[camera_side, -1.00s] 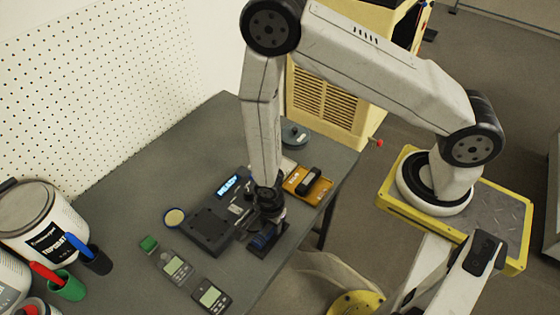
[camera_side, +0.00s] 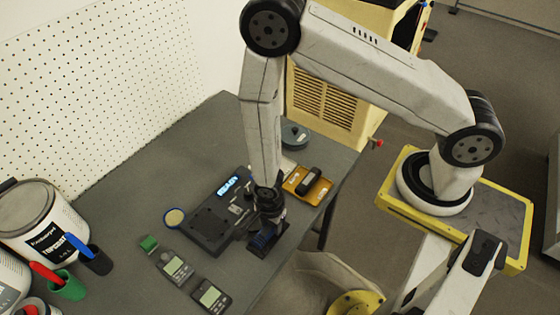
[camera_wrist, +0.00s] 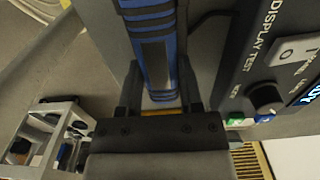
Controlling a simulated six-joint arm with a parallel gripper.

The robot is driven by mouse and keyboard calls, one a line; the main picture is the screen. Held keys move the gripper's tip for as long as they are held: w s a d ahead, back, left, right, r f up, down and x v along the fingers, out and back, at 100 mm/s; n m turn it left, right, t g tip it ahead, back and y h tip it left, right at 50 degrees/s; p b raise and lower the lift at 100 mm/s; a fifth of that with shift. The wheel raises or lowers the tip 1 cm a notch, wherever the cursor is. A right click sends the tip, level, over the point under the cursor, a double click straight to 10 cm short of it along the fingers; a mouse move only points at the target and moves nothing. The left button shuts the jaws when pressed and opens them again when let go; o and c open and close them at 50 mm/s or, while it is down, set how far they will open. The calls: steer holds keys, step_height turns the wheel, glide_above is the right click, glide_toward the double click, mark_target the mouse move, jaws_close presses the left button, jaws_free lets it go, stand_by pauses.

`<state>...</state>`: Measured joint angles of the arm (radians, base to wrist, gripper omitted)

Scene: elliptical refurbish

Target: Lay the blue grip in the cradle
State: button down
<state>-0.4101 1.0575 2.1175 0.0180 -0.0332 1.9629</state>
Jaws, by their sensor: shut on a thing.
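The blue grip (camera_wrist: 158,55) has dark bands and a grey strip, and runs upright through the middle of the wrist view. My gripper (camera_wrist: 157,98) is shut on its lower end, with one finger on each side. In the side view my gripper (camera_side: 268,222) points down at the front of the table, and the blue grip (camera_side: 260,242) shows just below it, low over a dark base. This base may be the cradle (camera_side: 278,243); my gripper and the grip hide much of it. I cannot tell whether the grip rests in it.
A dark test device (camera_side: 208,222) with a lit display (camera_side: 228,186) stands just left of my gripper. An orange tray (camera_side: 318,192) holds a black piece at right. The table edge is close.

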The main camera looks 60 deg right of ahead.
steer(key=shift+f, duration=0.5)
stand_by(0.7)
steer(key=shift+c, duration=0.9)
jaws_free()
steer(key=shift+r, duration=0.1)
steer(key=shift+r, duration=3.8)
